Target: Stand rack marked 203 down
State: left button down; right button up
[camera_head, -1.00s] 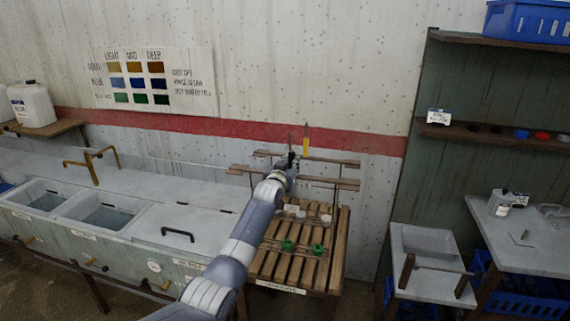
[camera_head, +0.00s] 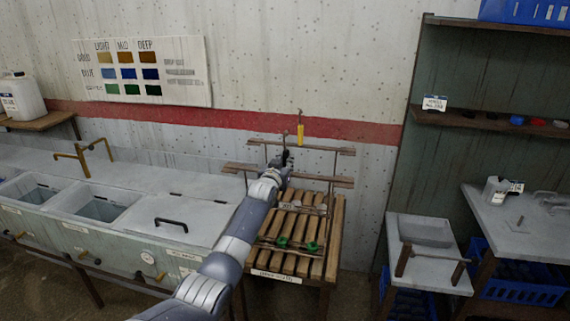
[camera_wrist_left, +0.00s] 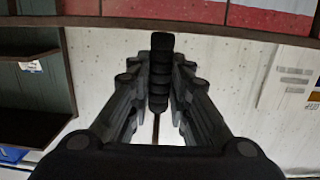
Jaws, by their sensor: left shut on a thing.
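My left gripper (camera_head: 284,164) is shut on a black ribbed grip (camera_wrist_left: 160,75), which stands between its fingers in the left wrist view. In the head view the gripper is above the slatted wooden stand (camera_head: 335,240). The rack, with a small white label (camera_head: 289,204) that seems to read 203, is below the gripper, over the slats. Two green pieces (camera_head: 283,241) (camera_head: 312,246) show low on it. My arm hides part of its left side. I cannot tell whether it touches the slats. My right gripper is not in view.
A wooden rail (camera_head: 325,149) stands behind the gripper, with a yellow tag (camera_head: 300,133) above it. The sink bench (camera_head: 200,215) adjoins on the left. A small grey basin table (camera_head: 420,232) and a shelf unit (camera_head: 480,122) are on the right.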

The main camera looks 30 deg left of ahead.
pick_arm(q)
jog(key=shift+f, duration=0.1)
dwell(0.3)
jog(key=c, duration=1.5)
grip_release()
jog(key=shift+o, duration=0.5)
jog(key=shift+s, duration=0.1)
jog(key=o, duration=0.3)
jog(key=shift+f, duration=0.25)
jog(key=o, duration=1.1)
jog(key=shift+r, duration=0.15)
